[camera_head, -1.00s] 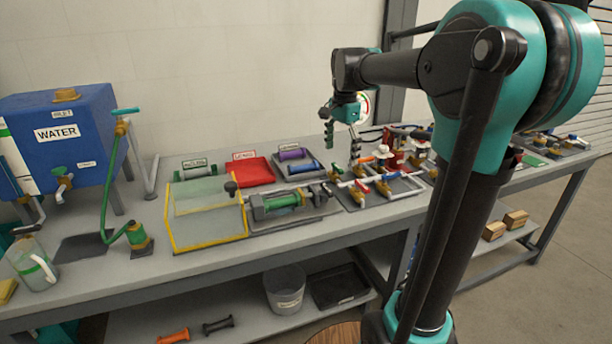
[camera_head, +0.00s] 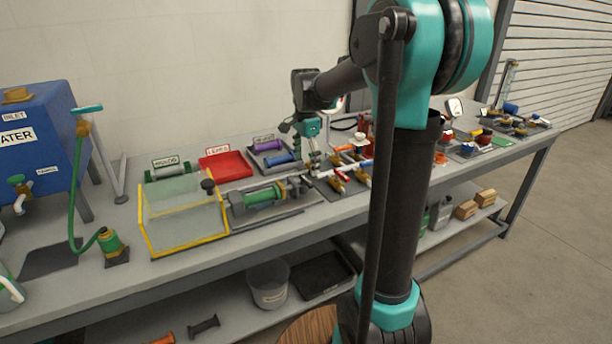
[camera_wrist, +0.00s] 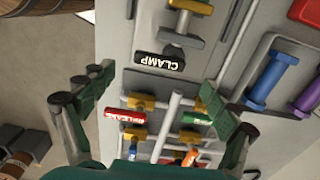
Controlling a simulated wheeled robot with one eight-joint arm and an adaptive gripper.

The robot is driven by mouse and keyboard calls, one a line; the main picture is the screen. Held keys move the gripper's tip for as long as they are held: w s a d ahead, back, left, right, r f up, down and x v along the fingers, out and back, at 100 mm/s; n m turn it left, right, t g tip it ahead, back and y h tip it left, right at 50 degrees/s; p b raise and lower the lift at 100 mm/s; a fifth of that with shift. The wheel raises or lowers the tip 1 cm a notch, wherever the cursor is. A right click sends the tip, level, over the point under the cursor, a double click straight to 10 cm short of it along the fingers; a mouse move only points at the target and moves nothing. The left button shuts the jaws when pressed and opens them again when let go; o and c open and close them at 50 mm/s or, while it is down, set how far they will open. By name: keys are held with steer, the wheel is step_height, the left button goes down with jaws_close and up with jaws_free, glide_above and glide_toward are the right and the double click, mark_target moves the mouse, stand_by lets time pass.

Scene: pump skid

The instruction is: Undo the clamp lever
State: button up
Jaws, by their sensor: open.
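The clamp lever (camera_wrist: 160,62) shows in the wrist view as a black bar with a white CLAMP label, upside down in the picture. It lies ahead of my gripper (camera_wrist: 158,80), between the lines of its two spread fingers, and no contact shows. My gripper is open and empty. In the head view my gripper (camera_head: 312,155) hangs over the right end of the fixture with the green cylinder (camera_head: 262,196). The lever is too small to make out clearly there.
Valves with red (camera_wrist: 125,116) and green (camera_wrist: 190,136) labelled handles lie close below the lever in the wrist view. A blue spool (camera_wrist: 272,80) is to the right. A yellow-edged clear guard (camera_head: 185,215) stands left of the fixture. A red tray (camera_head: 225,165) is behind.

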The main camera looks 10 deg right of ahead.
mark_target(306, 179)
steer(key=shift+f, duration=2.4)
steer(key=c, duration=1.2)
